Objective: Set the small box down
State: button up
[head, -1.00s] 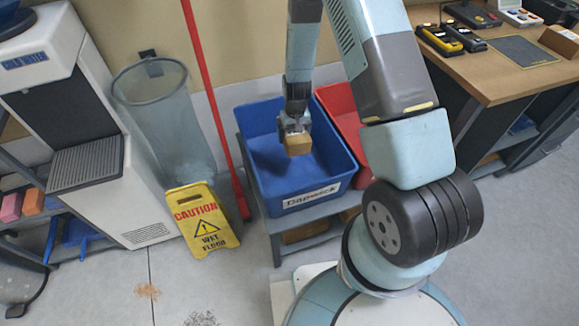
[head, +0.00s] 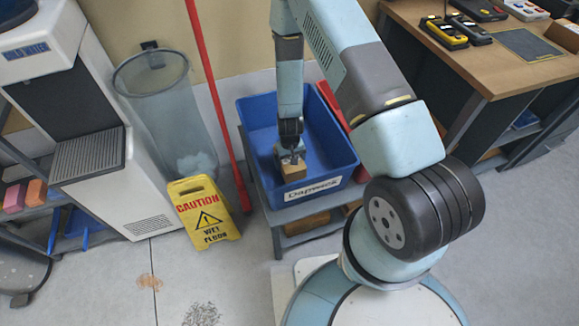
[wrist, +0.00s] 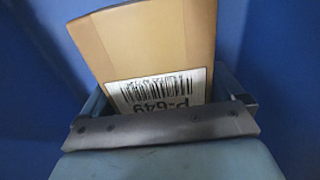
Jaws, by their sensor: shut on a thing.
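The small box (head: 293,170) is tan cardboard. In the wrist view the box (wrist: 150,45) shows a white barcode label reading P-649. My gripper (head: 291,155) is shut on it and points down inside the blue bin (head: 260,109), near the bin's labelled front wall. The bin's blue surfaces surround the box in the wrist view. I cannot tell whether the underside of the box touches the bin floor.
A red bin (head: 330,99) stands right of the blue bin, partly hidden by my arm. A red pole (head: 212,85) and a yellow caution sign (head: 203,212) stand to the left. A wooden workbench (head: 470,60) with devices is at right.

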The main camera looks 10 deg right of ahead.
jog(key=shift+f, duration=1.85)
jog(key=o, duration=1)
jog(key=shift+f, duration=0.1)
jog(key=shift+c, duration=0.2)
notch_tip(320, 180, up, 12)
jog(key=shift+r, duration=0.1)
jog(key=shift+r, duration=0.1)
